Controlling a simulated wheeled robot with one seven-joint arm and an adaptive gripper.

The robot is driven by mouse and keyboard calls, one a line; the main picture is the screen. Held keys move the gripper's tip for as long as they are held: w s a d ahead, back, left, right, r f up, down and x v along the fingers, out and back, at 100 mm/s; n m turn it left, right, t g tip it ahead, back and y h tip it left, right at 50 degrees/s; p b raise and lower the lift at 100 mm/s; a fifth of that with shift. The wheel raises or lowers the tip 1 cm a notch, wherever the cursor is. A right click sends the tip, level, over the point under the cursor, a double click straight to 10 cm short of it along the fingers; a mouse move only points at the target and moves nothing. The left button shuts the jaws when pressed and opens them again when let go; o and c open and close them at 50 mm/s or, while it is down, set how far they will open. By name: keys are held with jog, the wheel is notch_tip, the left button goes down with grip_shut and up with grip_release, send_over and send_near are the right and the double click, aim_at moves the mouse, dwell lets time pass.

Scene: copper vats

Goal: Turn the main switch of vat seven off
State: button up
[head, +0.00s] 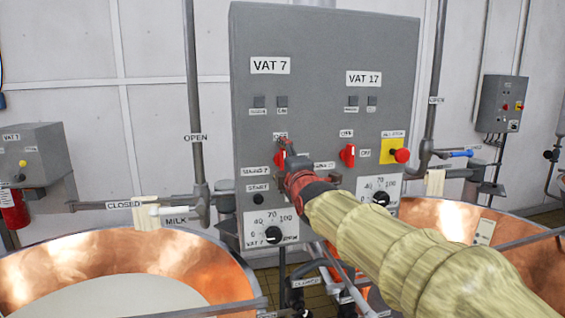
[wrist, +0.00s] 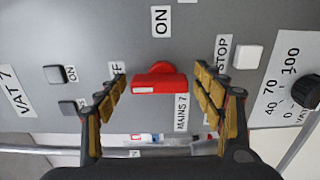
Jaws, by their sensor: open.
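The red main switch of vat seven (wrist: 159,84) sits on the grey panel under the VAT 7 label (head: 270,65). In the head view, a bit of its red (head: 278,155) shows beside my gripper (head: 289,156). In the wrist view, my gripper (wrist: 158,80) is open, one finger on each side of the switch, with gaps visible. The switch's bar lies across the wrist picture, its ends facing the fingers, in line with the partly hidden OFF label (wrist: 117,68). The ON label (wrist: 160,19) is off to its side.
VAT 17's red switch (head: 347,155) and a red stop button on yellow (head: 401,155) are right of my arm. The white stop button (wrist: 247,57) is near the right finger. Copper vats (head: 225,262) flank the panel below, with pipes (head: 194,90) beside it.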

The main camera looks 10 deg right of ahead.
jog(key=shift+s, duration=0.1)
jog(key=s, duration=1.2)
jog(key=shift+w, duration=0.1)
jog(key=s+f+m+g, duration=0.3)
jog(key=f+m, duration=0.2)
jog(key=f, duration=0.3)
jog(key=s+f+m+g, duration=0.3)
jog(key=f+m, duration=0.1)
jog(key=f, duration=0.5)
jog(key=s+f+m+g+b, duration=0.5)
jog(key=s+f+m, duration=0.4)
jog(key=s+f, duration=1.1)
jog(key=s+g, duration=0.1)
jog(key=s, duration=0.3)
jog(key=shift+s+d+f, duration=0.15)
jog(key=shift+d+f, duration=0.05)
jog(key=shift+d, duration=0.05)
